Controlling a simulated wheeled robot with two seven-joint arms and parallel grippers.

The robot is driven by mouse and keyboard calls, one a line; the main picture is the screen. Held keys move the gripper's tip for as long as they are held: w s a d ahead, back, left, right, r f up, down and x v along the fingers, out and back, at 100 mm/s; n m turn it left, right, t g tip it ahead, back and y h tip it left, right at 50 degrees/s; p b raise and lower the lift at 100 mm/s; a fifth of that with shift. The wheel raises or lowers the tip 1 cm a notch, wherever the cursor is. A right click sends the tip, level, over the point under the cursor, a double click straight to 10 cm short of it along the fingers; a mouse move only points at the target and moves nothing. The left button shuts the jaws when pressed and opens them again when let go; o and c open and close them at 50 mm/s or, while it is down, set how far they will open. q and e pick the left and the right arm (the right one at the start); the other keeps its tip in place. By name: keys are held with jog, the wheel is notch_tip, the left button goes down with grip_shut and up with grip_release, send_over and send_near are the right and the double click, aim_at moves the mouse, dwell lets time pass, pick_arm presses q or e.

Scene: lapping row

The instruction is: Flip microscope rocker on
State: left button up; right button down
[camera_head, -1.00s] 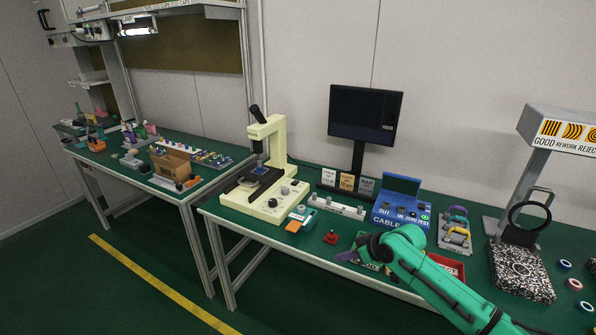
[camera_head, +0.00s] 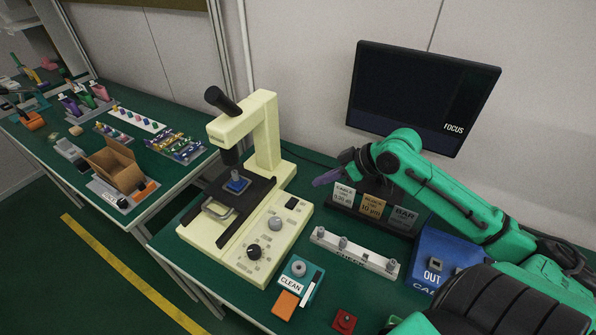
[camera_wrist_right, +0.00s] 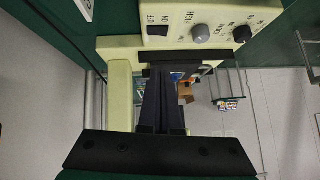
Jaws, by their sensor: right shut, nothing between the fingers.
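The cream microscope (camera_head: 262,135) stands on the green bench left of centre in the head view, with a black eyepiece tube and a blue piece on its dark stage. Its black rocker (camera_head: 292,203) sits on the rear right part of the control base, behind two knobs. The rocker also shows in the wrist view (camera_wrist_right: 158,30), between OFF and ON labels; its tilt is hard to tell. My right gripper (camera_head: 322,179) is shut and empty, to the right of the rocker and apart from it. Its dark fingers (camera_wrist_right: 166,90) point away in the wrist view. My left gripper is not visible.
A monitor (camera_head: 423,98) stands behind my right arm. Small label cards (camera_head: 372,205) and a white knobbed strip (camera_head: 354,252) are near the gripper. A CLEAN-labelled box (camera_head: 295,270), a red block (camera_head: 344,321) and a blue box (camera_head: 440,262) lie nearer the front.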

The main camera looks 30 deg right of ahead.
send_over(286, 204)
jog(key=s+d, duration=0.3)
jog(key=f, duration=0.5)
jog(key=shift+w+a+b, duration=0.15)
jog(key=shift+w+b, duration=0.1)
jog(key=shift+b, duration=0.05)
jog(key=f, duration=0.4)
jog(key=shift+w+a+f+p, duration=0.15)
jog(key=shift+w+a+p, duration=0.05)
jog(key=shift+a+p, duration=0.2)
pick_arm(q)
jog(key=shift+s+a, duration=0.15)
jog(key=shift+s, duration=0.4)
pick_arm(e)
jog(key=shift+s+f, duration=0.1)
jog(key=shift+f, duration=0.3)
